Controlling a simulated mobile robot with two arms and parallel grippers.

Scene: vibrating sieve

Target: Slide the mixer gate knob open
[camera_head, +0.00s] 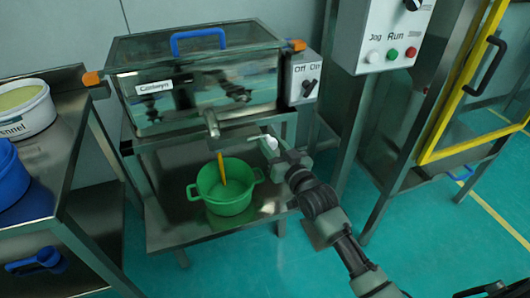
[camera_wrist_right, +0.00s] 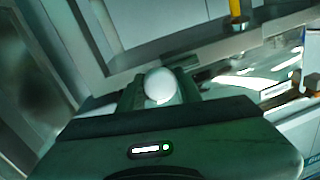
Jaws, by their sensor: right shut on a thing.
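The mixer (camera_head: 200,85) is a steel box with a clear lid and a blue handle, at the back of the head view. Its gate knob (camera_head: 270,141) is a white ball at the end of a thin rod, right of the outlet spout (camera_head: 211,124). My right gripper (camera_head: 277,150) is shut on the knob. In the right wrist view the white knob (camera_wrist_right: 160,85) sits between the fingers of my right gripper (camera_wrist_right: 160,92). My left gripper is not in view.
A green pot (camera_head: 226,187) stands on the shelf below the spout. A steel table (camera_head: 60,120) with tubs is at the left. A control box (camera_head: 385,38) and a yellow-framed door (camera_head: 470,80) are at the right.

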